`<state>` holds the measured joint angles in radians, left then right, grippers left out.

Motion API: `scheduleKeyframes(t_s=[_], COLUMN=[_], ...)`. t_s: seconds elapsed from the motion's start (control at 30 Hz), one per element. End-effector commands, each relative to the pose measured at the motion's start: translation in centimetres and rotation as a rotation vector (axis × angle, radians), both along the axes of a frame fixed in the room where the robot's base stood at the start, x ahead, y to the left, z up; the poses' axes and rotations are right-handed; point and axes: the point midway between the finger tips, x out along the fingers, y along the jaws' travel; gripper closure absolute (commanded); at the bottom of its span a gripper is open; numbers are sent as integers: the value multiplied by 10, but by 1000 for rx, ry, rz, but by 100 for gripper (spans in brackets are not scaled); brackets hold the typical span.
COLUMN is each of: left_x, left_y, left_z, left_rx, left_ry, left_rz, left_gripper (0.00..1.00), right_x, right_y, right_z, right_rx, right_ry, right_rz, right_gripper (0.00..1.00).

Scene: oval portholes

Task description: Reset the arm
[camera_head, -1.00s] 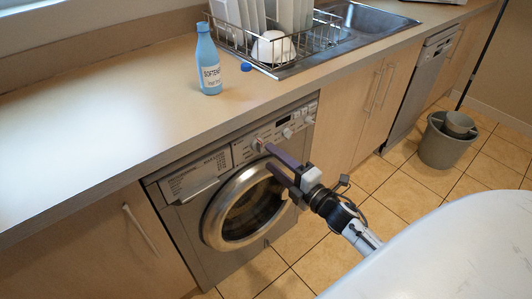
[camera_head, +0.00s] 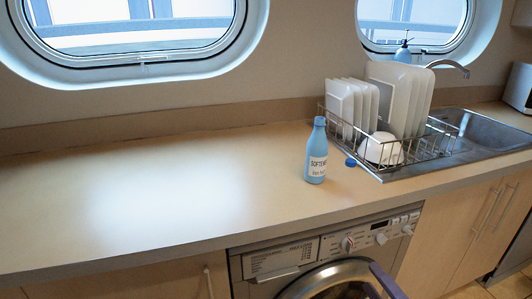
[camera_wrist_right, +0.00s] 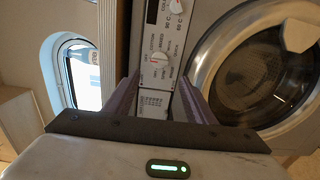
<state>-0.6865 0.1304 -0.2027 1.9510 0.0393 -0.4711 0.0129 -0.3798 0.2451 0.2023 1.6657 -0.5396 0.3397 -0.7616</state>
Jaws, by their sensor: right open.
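My right gripper shows in the head view only as one purple finger (camera_head: 386,281) at the bottom edge, in front of the washing machine (camera_head: 275,262). In the right wrist view my right gripper (camera_wrist_right: 160,95) is open, with nothing between its two purple fingers. The washer's control panel and round dial (camera_wrist_right: 160,58) lie beyond the fingertips, with a visible gap. The round door (camera_wrist_right: 250,75) is on the right of that view and looks shut. My left gripper is not in view.
A blue softener bottle (camera_head: 316,155) stands on the counter (camera_head: 130,215) beside a blue cap (camera_head: 351,162). A dish rack (camera_head: 440,145) with plates (camera_head: 405,92) and a white bowl (camera_head: 383,149) stands by the sink (camera_head: 485,135). The counter's left side is clear.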

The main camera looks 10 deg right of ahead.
Motion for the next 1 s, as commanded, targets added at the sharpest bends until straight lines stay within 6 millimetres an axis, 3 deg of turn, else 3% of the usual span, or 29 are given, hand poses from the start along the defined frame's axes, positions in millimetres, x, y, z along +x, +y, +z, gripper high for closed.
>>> scheduleKeyframes(t_s=[0.07, 0.17, 0.3, 0.4, 0.6, 0.73, 1.0], left_x=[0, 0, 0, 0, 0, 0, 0], left_y=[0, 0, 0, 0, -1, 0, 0], left_z=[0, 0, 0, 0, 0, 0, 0], left_rx=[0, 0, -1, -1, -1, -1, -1], left_ry=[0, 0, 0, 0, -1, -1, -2], left_rz=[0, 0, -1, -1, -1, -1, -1], left_gripper=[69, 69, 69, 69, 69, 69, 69], right_x=[-5, -22, -68, -106, -162, -174, -175], right_y=[7, 29, 84, 126, 186, 199, 200], right_z=[-9, -37, -94, -124, -151, -155, -155], right_rx=[73, 319, 795, 1068, 1378, 1440, 1441], right_ry=[33, 149, 403, 573, 805, 855, 858], right_rz=[-13, -67, -204, -306, -459, -496, -498], right_gripper=[50, 50, 50, 50, 50, 50, 50])
